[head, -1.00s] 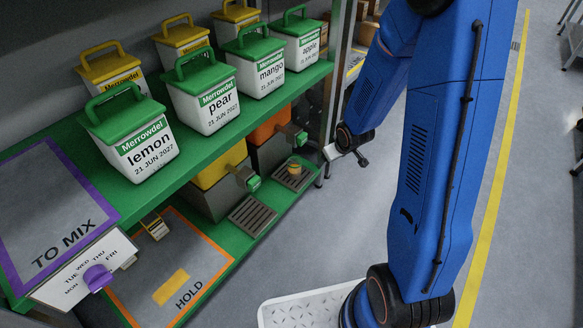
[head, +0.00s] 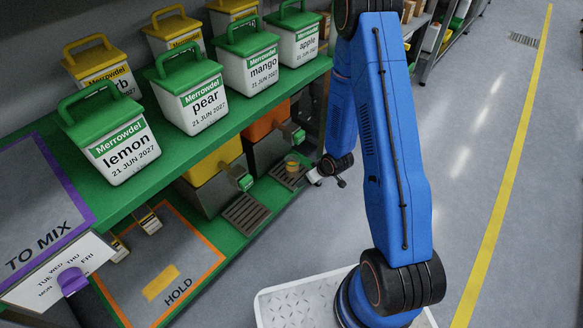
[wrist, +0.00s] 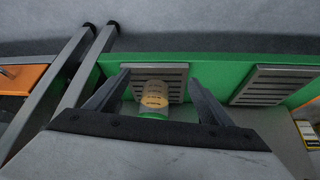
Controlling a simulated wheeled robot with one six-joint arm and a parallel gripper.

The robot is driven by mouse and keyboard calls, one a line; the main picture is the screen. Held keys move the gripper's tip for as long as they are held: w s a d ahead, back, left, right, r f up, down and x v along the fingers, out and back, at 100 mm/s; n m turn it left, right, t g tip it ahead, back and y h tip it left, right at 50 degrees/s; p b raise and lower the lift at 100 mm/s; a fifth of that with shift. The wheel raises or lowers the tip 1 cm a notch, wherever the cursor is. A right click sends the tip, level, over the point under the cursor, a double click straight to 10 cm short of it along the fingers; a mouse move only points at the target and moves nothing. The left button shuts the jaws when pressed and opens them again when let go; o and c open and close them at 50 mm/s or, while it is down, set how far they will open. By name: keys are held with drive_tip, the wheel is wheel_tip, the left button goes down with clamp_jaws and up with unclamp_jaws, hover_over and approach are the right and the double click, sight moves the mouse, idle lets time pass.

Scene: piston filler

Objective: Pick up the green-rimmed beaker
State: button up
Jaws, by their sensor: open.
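The beaker (head: 292,166) is small and yellowish in the head view. It stands on the drip tray (head: 281,178) below the orange dispenser. In the wrist view the beaker (wrist: 154,95) shows a green band at its lower edge, in front of the slatted drip tray (wrist: 174,73). My gripper (head: 328,180) is just right of the beaker in the head view, apart from it. In the wrist view my gripper (wrist: 159,77) is open and empty, its two fingers on either side of the beaker in the picture. I cannot tell the remaining distance.
The green shelf (head: 220,135) overhangs the dispensers and carries several labelled tubs. A yellow dispenser (head: 214,168) with another drip tray (head: 246,213) stands to the left. A HOLD mat (head: 194,265) lies further left. The floor to the right is clear.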

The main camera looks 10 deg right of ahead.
sight(294, 161)
drive_tip(key=w+a, duration=0.1)
drive_tip(key=w, duration=0.2)
drive_tip(key=w+a, duration=0.2)
drive_tip(key=w, duration=0.2)
drive_tip(key=w+a, duration=0.1)
drive_tip(key=w, duration=0.2)
drive_tip(key=shift+w+a, duration=0.15)
drive_tip(key=shift+a, duration=0.2)
drive_tip(key=shift+w+a+f, duration=0.1)
drive_tip(key=shift+w+f, duration=0.15)
drive_tip(key=shift+f, duration=0.25)
drive_tip(key=c, duration=1.3)
